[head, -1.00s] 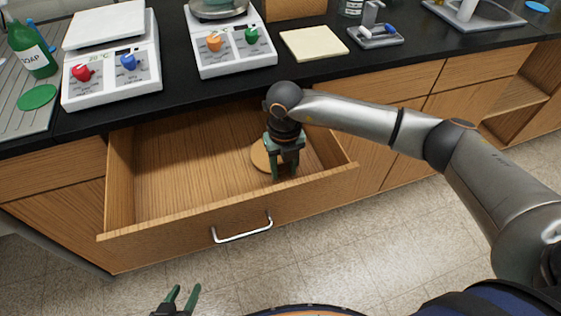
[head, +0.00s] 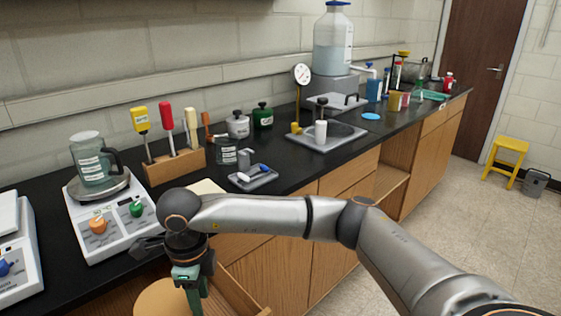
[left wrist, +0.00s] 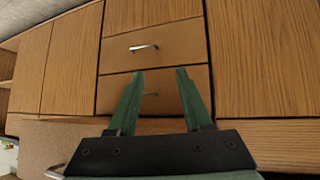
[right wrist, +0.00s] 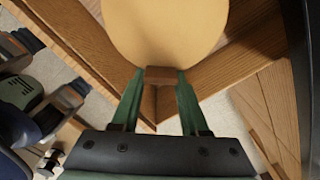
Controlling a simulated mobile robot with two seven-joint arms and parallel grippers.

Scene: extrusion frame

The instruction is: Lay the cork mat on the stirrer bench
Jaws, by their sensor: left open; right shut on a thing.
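The cork mat (head: 158,301) is a round tan disc at the bottom of the head view, cut off by the picture edge. My right gripper (head: 196,298) is shut on it at its edge. In the right wrist view the mat (right wrist: 165,28) extends beyond the fingers, with a small brown tab (right wrist: 162,75) between the fingertips. The open drawer lies beneath it. The black stirrer bench (head: 290,178) carries a stirrer hot plate (head: 112,222) with a beaker on it. My left gripper (left wrist: 160,75) is open and empty, facing closed wooden drawer fronts.
A pale square pad (head: 207,187), a small grey tray (head: 252,178), a screwdriver rack (head: 175,165) and a grey stand (head: 325,136) occupy the bench. The open drawer (head: 232,295) juts out below the bench edge. A yellow stool (head: 508,152) stands far right.

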